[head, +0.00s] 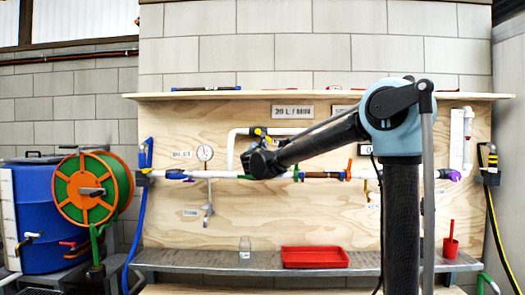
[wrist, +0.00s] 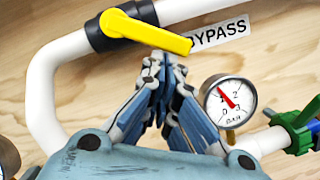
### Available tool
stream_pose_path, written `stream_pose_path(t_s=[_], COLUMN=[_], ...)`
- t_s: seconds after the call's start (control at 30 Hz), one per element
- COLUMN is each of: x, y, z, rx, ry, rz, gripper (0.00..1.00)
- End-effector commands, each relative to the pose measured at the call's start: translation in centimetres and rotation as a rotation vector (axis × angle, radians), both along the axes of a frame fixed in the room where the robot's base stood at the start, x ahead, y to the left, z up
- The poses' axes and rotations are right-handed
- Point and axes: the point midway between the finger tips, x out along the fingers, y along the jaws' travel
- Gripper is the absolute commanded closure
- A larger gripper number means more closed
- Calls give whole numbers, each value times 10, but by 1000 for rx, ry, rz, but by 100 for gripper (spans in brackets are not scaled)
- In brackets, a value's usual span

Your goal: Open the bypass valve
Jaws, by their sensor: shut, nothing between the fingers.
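The bypass valve has a black body (wrist: 120,27) on a white pipe. Its yellow handle (wrist: 150,32) slants down to the right, at an angle to the pipe, in the wrist view. A BYPASS label (wrist: 222,32) is partly hidden behind the handle's free end. In the head view the yellow handle (head: 258,131) shows small above my arm's end. My gripper (wrist: 162,60) is shut and empty. Its fingertips are at the lower edge of the handle near its free end; I cannot tell whether they touch. In the head view my arm's end hides the fingertips.
A pressure gauge (wrist: 228,100) with a red needle is close right of my fingers. A green valve (wrist: 298,125) sits on the lower pipe. In the head view a red tray (head: 314,257) and a glass jar (head: 245,248) stand on the shelf below.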

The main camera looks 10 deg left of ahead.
Motion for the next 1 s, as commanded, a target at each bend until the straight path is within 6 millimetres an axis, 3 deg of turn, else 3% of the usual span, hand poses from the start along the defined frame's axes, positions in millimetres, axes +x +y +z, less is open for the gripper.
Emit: stream_pose_path(t_s=[0.33,0.8,1.0], x=[1,3,4], y=[-9,-26,-30], z=[4,17,21], rx=[-114,-434,-430], ry=[-15,-56,-55], rz=[-1,-1,-1], gripper=[100,100,100])
